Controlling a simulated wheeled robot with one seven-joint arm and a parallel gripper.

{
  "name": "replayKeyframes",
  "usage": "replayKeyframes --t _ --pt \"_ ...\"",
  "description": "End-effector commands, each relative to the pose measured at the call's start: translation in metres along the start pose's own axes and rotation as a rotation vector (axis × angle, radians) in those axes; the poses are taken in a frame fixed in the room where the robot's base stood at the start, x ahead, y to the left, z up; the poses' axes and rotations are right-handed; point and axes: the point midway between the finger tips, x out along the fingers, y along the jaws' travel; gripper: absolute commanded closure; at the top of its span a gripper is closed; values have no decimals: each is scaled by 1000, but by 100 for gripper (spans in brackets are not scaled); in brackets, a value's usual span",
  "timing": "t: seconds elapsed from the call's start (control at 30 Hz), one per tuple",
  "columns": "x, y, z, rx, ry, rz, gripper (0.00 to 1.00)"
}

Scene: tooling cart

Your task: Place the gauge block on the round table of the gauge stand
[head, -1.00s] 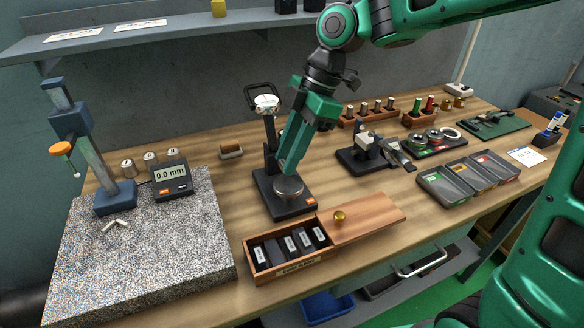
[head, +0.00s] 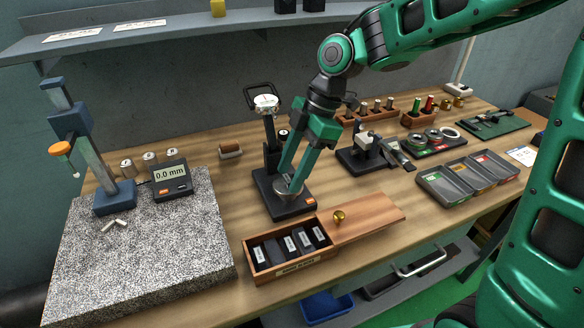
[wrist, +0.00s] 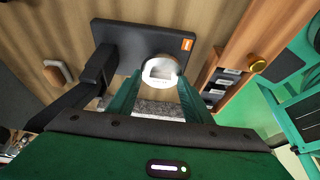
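The gauge stand has a dark base (head: 270,198), a column at its back and a dial (head: 266,103) on top. Its round metal table (head: 288,190) sits on the base; in the wrist view the table (wrist: 160,70) is bright with glare. A small pale shape shows on it, but I cannot tell whether it is a block. My gripper (head: 287,181) points down over the table, its green fingers spread apart to either side. I see nothing clearly held between them. Dark blocks with white labels (head: 305,241) stand in the wooden box (head: 283,272) in front of the stand.
The box's sliding lid (head: 365,217) with a brass knob lies to its right. A granite plate (head: 150,250) with a height gauge and display is at the left. A small vise-like fixture (head: 368,155) and grey trays (head: 468,178) are at the right.

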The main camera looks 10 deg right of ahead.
Motion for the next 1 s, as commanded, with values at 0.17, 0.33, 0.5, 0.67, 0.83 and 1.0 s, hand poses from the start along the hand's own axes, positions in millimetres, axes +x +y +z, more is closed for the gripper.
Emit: replayKeyframes --t 0.17,0.33,0.5,0.67,0.83,1.0 --pt "0 0 0 0 0 0 55" --pt "-3 0 -1 -1 0 1 55" --pt "-23 1 -1 0 1 4 55" --pt "-55 2 -1 -1 0 5 55" --pt "-88 1 -1 -2 0 4 55" --pt "-110 1 -1 -1 1 2 55"
